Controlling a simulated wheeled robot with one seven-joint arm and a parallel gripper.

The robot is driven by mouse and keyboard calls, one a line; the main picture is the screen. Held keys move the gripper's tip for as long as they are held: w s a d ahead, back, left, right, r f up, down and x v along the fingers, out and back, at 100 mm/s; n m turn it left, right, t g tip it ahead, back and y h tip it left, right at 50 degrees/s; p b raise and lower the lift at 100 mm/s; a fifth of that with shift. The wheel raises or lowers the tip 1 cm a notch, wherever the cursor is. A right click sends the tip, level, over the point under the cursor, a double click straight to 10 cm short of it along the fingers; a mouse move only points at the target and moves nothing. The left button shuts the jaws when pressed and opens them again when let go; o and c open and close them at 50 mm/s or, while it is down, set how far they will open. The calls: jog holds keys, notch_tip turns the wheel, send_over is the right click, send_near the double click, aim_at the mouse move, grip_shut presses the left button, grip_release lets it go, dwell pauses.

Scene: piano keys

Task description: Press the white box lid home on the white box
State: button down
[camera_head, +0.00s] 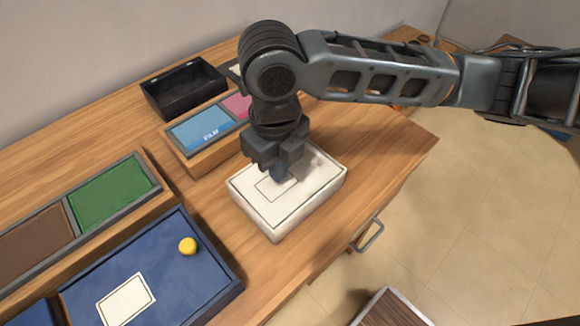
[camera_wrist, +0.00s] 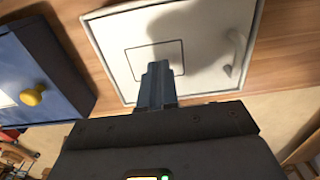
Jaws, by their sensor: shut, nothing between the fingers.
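The white box (camera_head: 312,208) stands on the wooden table, with the white box lid (camera_head: 308,187) lying on top of it. The lid has a thin border line and a smaller rectangle drawn on it. It also fills the upper part of the wrist view (camera_wrist: 205,72), where a pale raised piece shows near its right edge. My gripper (camera_head: 279,175) points down over the lid's middle, fingers together and empty. In the wrist view its fingertips (camera_wrist: 157,68) overlap the drawn rectangle. I cannot tell whether they touch the lid, or whether a gap is left under it.
Behind the box are a wooden case with a blue panel (camera_head: 200,129) and an open black box (camera_head: 184,88). The table's front edge is close to the white box.

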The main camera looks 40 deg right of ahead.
notch_tip(320, 180, up, 6)
jog(key=p, duration=0.4)
jog(key=shift+r, duration=0.15)
dwell(0.6)
